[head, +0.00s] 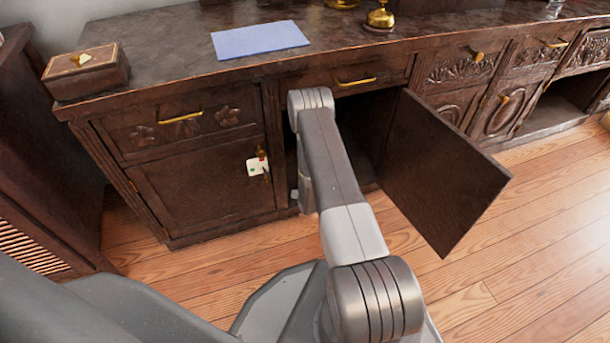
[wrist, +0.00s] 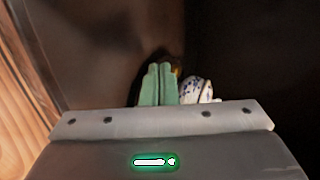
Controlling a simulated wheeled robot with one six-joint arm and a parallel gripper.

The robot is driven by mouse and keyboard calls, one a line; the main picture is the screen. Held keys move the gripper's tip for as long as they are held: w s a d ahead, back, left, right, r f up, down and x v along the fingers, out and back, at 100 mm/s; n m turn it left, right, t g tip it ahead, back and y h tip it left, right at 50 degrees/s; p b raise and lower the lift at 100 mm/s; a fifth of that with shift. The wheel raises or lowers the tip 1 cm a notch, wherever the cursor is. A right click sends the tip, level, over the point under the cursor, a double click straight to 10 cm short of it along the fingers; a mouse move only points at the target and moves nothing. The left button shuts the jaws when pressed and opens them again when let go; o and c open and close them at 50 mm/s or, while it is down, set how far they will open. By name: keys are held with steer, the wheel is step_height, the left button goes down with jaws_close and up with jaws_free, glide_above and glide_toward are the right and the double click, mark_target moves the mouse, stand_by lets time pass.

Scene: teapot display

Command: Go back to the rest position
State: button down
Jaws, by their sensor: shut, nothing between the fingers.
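My gripper (wrist: 158,68) shows in the wrist view as two pale green fingers pressed together, with nothing held between them. A white teapot-like piece with dark blue pattern (wrist: 196,90) is just right of the fingers, partly hidden by my gripper body. A small golden spot (wrist: 177,69) shows behind the fingertips; I cannot tell what it is. In the head view my arm reaches down to the open cupboard (head: 365,130), and the gripper itself is hidden there.
The open cupboard door (head: 440,170) swings out to the right of my arm. A closed door with a small white tag (head: 257,166) is on the left. The countertop holds a wooden box (head: 88,72), blue mat (head: 260,39) and brass bell (head: 380,17). Wooden floor (head: 520,240) is clear at right.

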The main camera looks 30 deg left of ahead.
steer(key=s+d+r+p, duration=0.3)
steer(key=s+r, duration=0.1)
steer(key=s, duration=0.2)
steer(key=shift+d, duration=0.3)
